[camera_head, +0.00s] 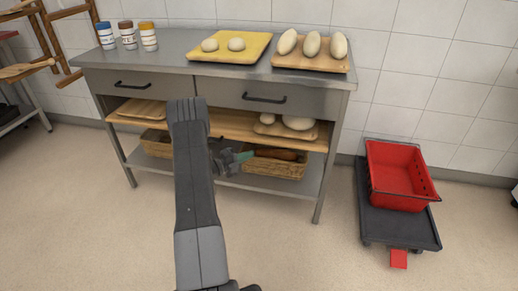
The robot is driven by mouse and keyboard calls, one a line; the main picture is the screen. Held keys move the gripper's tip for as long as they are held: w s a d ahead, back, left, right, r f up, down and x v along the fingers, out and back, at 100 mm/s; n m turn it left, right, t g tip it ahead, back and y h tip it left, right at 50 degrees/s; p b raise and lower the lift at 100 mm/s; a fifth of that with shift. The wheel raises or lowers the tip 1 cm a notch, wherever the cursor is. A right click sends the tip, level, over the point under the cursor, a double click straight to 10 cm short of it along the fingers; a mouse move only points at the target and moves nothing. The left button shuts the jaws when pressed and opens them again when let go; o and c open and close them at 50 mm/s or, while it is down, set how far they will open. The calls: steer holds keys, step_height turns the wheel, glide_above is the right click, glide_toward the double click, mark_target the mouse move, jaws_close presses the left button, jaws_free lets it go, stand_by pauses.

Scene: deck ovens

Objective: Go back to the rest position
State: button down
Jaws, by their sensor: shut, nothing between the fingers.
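My arm rises from the bottom of the head view and partly covers the front of a grey metal work table (180,45). My gripper (245,156) is at the right of the arm's end, in front of the table's lower shelves. It is small and dark with a greenish tip, and it is shut with nothing held. Part of it is hidden behind my arm.
The table carries jars (128,36), a yellow tray (208,51) and a wooden board (285,61) with dough pieces. Baskets (277,167) stand below. A red crate (402,178) sits on a dark trolley (375,225) at right. The floor in front is clear.

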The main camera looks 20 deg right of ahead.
steer(key=a, duration=0.2)
steer(key=s+a, duration=0.1)
steer(key=a, duration=0.1)
steer(key=b, duration=0.2)
glide_toward(269, 142)
steer(key=s+d, duration=0.3)
steer(key=w+d, duration=0.3)
steer(key=shift+w+f, duration=0.1)
steer(key=shift+w, duration=0.1)
steer(key=shift+w+d, duration=0.1)
steer(key=shift+w, duration=0.25)
steer(key=shift+r, duration=0.25)
